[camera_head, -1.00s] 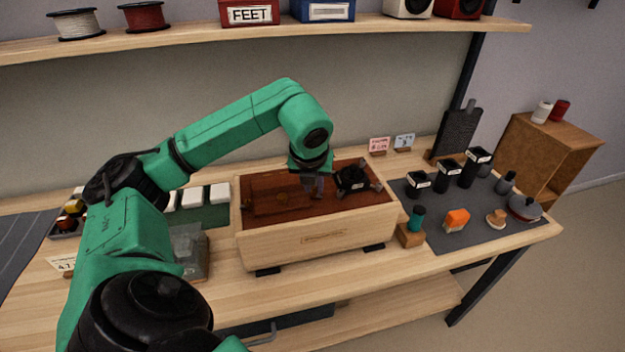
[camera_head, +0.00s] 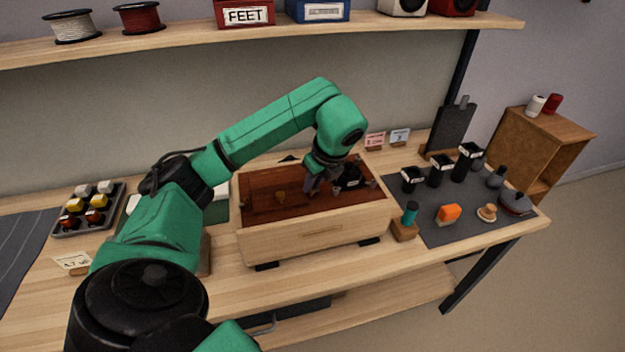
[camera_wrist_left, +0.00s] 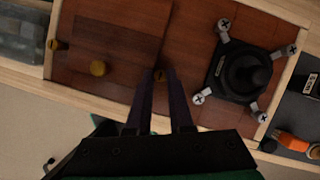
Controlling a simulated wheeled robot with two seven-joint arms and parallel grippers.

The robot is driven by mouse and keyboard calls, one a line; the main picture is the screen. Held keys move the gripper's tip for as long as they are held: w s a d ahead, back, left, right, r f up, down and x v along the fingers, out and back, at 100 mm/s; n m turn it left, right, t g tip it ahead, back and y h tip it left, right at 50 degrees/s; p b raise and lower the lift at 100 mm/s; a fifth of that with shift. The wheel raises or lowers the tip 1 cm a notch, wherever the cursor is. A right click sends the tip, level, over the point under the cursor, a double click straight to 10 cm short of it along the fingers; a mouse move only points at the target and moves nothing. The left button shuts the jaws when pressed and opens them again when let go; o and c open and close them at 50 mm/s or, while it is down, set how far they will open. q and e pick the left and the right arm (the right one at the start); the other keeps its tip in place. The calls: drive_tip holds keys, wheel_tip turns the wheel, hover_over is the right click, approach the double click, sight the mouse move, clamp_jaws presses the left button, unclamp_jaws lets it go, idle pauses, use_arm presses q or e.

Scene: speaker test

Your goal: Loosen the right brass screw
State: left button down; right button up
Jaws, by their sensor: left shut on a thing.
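A wooden box (camera_head: 275,240) with a reddish-brown panel (camera_head: 255,190) on top stands on the bench. In the left wrist view the right brass screw (camera_wrist_left: 160,76) sits in the panel between the fingertips of my left gripper (camera_wrist_left: 158,80), which is shut on it. The gripper also shows over the panel in the head view (camera_head: 312,186), where the screw is hidden. A second brass screw (camera_wrist_left: 57,45) is near the panel's left edge, with a round brass knob (camera_wrist_left: 97,68) between the two. My right gripper is not in view.
A black round unit (camera_wrist_left: 245,72) with several silver tabs and screws sits right of the gripper on the box. A parts tray (camera_head: 88,208) is at left.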

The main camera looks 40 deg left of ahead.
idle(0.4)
use_arm(q)
drive_tip(key=c, duration=0.8)
unclamp_jaws()
drive_tip(key=p+v, duration=0.8)
drive_tip(key=v, duration=0.6)
drive_tip(key=shift+r, duration=0.3)
drive_tip(key=shift+w+d, duration=0.1)
